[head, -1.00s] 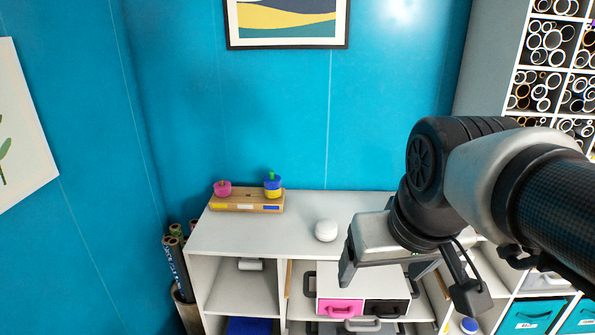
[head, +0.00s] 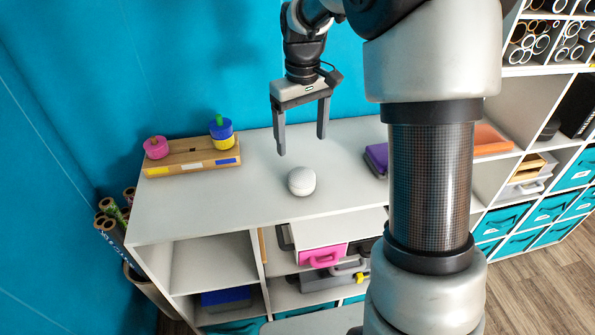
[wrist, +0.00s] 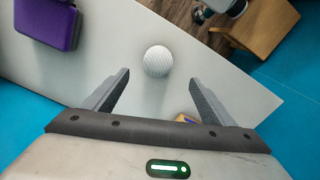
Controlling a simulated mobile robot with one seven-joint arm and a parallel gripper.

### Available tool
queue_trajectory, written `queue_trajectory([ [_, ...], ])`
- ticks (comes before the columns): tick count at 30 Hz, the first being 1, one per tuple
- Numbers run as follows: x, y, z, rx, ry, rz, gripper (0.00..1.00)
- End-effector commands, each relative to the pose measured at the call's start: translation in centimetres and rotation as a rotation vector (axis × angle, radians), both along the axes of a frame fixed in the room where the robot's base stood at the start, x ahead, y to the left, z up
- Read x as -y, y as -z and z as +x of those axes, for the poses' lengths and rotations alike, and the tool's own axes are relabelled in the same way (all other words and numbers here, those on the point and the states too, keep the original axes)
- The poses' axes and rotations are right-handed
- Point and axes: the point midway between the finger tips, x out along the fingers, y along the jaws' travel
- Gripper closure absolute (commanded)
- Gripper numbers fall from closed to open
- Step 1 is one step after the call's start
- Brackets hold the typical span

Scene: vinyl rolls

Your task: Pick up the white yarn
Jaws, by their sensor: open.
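The white yarn (head: 302,181) is a round ball on the white shelf top, near its front edge in the head view. My gripper (head: 302,146) is open and empty, pointing down above the shelf top, just behind and above the yarn in that view. In the wrist view the yarn (wrist: 158,61) lies ahead of the two spread fingers (wrist: 160,82), centred between them and beyond their tips. Nothing touches the yarn.
A wooden tray (head: 192,163) with a pink spool (head: 156,147) and a blue-yellow spool (head: 222,132) stands at the left. A purple case (head: 377,158) is partly hidden behind my arm. Shelf top around the yarn is clear.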

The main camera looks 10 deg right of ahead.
Motion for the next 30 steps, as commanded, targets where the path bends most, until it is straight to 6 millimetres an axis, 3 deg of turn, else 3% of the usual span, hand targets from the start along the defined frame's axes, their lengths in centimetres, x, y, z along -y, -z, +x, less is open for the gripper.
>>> queue_trajectory([
  [6, 0.0, 5.1, -0.1, -0.005, 0.0, 0.0, 0.22],
  [12, 0.0, 8.6, -0.1, -0.003, 0.001, 0.0, 0.22],
  [20, 0.1, 10.4, 0.0, -0.003, 0.001, 0.0, 0.22],
  [30, 0.3, 14.8, 0.4, -0.002, 0.001, 0.0, 0.22],
])
